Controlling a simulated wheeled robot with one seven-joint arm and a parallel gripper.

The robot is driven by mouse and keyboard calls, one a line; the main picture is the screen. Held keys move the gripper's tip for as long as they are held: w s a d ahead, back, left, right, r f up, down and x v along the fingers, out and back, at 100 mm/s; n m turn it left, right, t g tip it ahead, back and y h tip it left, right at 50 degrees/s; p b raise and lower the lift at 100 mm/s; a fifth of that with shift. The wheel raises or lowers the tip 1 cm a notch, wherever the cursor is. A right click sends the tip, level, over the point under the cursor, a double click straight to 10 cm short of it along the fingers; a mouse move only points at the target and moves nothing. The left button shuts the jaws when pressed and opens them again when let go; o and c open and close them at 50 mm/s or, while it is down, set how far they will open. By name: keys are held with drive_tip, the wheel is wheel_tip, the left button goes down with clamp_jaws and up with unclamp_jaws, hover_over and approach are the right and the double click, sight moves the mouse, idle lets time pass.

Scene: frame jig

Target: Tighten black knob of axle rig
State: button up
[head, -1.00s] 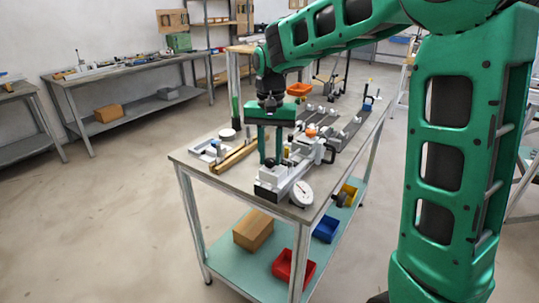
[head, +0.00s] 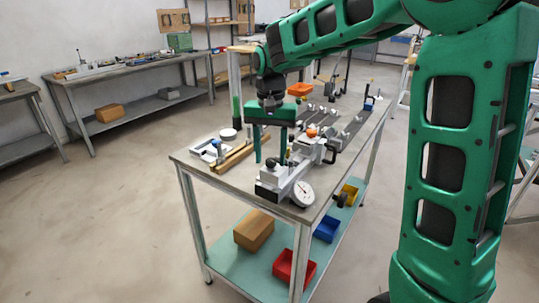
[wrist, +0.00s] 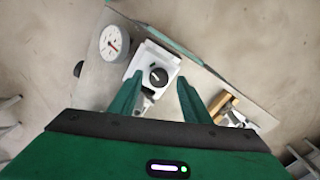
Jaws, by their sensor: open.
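The axle rig (head: 285,180) is a pale block-and-rail fixture with a white dial gauge (head: 303,193) at the near end of the bench. Its black knob (wrist: 158,76) faces up on the white end block in the wrist view. In the head view the knob (head: 270,164) shows small and dark between the finger ends. My gripper (head: 270,160) is open above the block, pointing down. In the wrist view its green fingers (wrist: 158,84) stand apart on either side of the knob, with nothing held. Their exact height over the knob is hard to tell.
A wooden bar (head: 236,156) lies left of the rig on the bench (head: 205,170). A clamp-like black handle (head: 330,154) stands to the right. A red bin (head: 293,267), blue bin (head: 326,229) and cardboard box (head: 254,231) are on the shelf below.

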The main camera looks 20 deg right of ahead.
sight(270, 159)
wheel_tip(270, 159, up, 11)
drive_tip(key=shift+f, duration=0.15)
idle(0.6)
drive_tip(key=s+d+f, duration=0.3)
drive_tip(key=s+d, duration=0.4)
drive_tip(key=s, duration=0.1)
drive_tip(key=s+d+f, duration=0.3)
drive_tip(key=s+d, duration=0.4)
drive_tip(key=s, duration=0.1)
drive_tip(key=s+d+f, duration=0.1)
drive_tip(key=s+f, duration=0.3)
drive_tip(key=s, duration=0.4)
drive_tip(key=s+d+f, duration=0.2)
drive_tip(key=s+f, duration=0.2)
drive_tip(key=s, duration=0.4)
drive_tip(key=shift+f, duration=0.35)
drive_tip(key=shift+s, duration=0.1)
drive_tip(key=shift+w+f, duration=0.2)
drive_tip(key=shift+w, duration=0.45)
